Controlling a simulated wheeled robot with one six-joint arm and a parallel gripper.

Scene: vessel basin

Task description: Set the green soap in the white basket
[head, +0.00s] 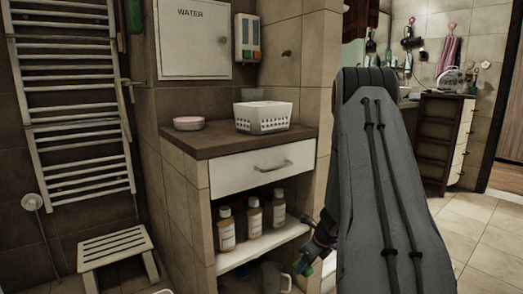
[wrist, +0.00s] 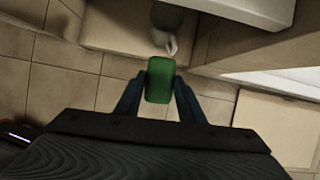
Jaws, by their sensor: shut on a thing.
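The green soap (wrist: 160,80) is a small rounded block held between the two fingers of my gripper (wrist: 160,92) in the wrist view. In the head view my gripper (head: 312,262) is low, at the right side of the cabinet near the lower shelf, partly hidden by my arm. A bit of the green soap (head: 307,270) shows at its tip. The white basket (head: 264,117) has slotted sides and stands upright on the brown counter top, above and to the left of my gripper. Its inside is mostly hidden.
The counter (head: 215,150) also bears a pink-white round dish (head: 188,124) left of the basket. Below the drawer (head: 262,168), several bottles (head: 253,217) stand on the shelf (head: 255,248). A jug (head: 275,278) is under it. A white stool (head: 115,247) stands at left.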

